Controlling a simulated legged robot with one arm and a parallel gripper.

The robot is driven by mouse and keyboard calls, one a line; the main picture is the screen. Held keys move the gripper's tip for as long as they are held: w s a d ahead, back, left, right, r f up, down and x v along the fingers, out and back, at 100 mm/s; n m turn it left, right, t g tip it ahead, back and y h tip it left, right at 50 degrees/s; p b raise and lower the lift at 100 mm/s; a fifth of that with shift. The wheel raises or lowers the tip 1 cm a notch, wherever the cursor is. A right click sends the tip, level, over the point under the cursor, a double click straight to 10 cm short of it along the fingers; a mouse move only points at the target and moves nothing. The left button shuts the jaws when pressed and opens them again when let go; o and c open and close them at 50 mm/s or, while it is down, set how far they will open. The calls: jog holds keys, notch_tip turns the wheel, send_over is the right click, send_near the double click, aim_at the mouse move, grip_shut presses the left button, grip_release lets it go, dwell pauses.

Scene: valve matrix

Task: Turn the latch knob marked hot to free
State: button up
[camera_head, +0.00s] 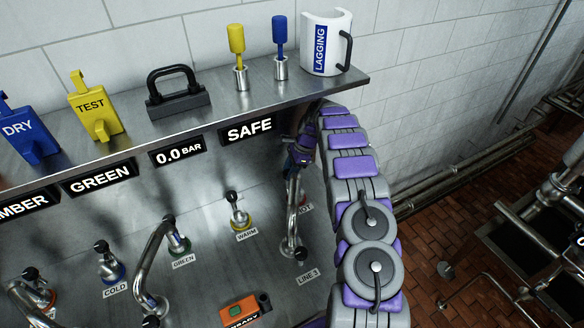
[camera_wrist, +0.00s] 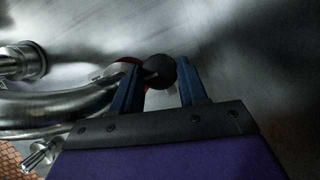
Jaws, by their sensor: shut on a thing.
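The latch knob marked hot shows in the wrist view as a black ball (camera_wrist: 160,70) on a short lever, with a red collar (camera_wrist: 119,67) beside it. My gripper (camera_wrist: 157,82) has its two blue fingers on either side of the ball and is shut on it. In the head view my gripper (camera_head: 299,155) is at the right end of the panel, under the shelf. The hot label (camera_head: 306,208) is partly covered by a pipe. The knob itself is hidden there, and I cannot read its latch position.
A curved metal pipe (camera_head: 292,215) runs close by the knob and also shows in the wrist view (camera_wrist: 60,105). The warm knob (camera_head: 235,205) and green knob (camera_head: 175,235) are to the left. The shelf (camera_head: 210,115) overhangs, holding a lagging mug (camera_head: 322,50). SAFE sign (camera_head: 249,129) is below it.

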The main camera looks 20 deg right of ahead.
jog(key=shift+w+a+r+n+g+p, duration=0.1)
jog(key=shift+w+a+n+g+p, duration=0.1)
jog(key=shift+n, duration=0.4)
jog(key=shift+w+a+n+g+p, duration=0.1)
jog(key=shift+n+g+p, duration=0.1)
jog(key=shift+n, duration=0.4)
jog(key=shift+d, duration=0.1)
jog(key=o, duration=0.7)
jog(key=shift+o, duration=0.3)
jog(key=shift+d, duration=0.15)
jog(key=shift+s, duration=0.1)
jog(key=shift+s, duration=0.1)
